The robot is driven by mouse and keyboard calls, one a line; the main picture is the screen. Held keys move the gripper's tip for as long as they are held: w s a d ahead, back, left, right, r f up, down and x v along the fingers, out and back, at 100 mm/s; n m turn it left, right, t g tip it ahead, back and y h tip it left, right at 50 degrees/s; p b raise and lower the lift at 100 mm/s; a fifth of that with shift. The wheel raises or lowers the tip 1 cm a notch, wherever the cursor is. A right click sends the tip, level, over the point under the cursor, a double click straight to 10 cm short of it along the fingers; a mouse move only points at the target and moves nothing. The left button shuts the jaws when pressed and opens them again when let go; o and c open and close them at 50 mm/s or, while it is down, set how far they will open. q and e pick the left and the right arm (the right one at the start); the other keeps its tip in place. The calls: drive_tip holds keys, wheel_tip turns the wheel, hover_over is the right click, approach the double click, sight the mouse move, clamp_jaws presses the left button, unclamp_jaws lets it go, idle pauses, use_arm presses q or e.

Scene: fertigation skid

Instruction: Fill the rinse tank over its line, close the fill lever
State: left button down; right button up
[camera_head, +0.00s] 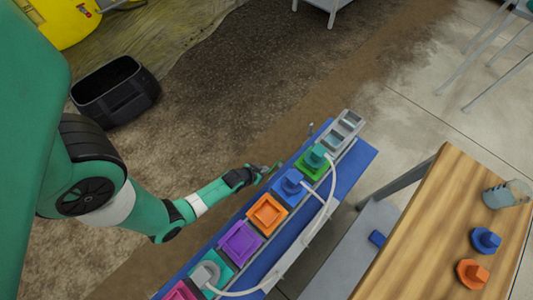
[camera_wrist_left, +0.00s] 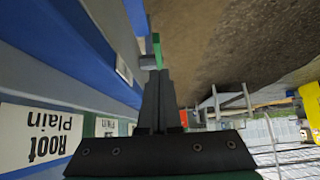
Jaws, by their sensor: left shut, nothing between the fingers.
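My left gripper (camera_head: 262,171) is at the near-left side of the blue skid, beside its blue and green sockets. In the left wrist view its two dark fingers (camera_wrist_left: 159,78) are shut with nothing between them. A small green upright piece (camera_wrist_left: 157,50) shows just past the fingertips; I cannot tell whether they touch it or whether it is the fill lever. A grey unit with two pale windows (camera_head: 345,126) stands at the skid's far end; it may be the rinse tank, but no water level or line is readable. My right gripper is out of view.
The skid carries several coloured sockets, including orange (camera_head: 267,213) and purple (camera_head: 239,243). A white hose (camera_head: 318,224) arches along it from a grey plug. A black crate (camera_head: 116,91) sits on the soil.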

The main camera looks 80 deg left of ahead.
use_arm(q)
drive_tip(key=s+d+r+p, duration=0.1)
drive_tip(key=s+d+p, duration=0.1)
drive_tip(key=s+d, duration=0.3)
drive_tip(key=shift+s+r, duration=0.3)
drive_tip(key=shift+s, duration=0.7)
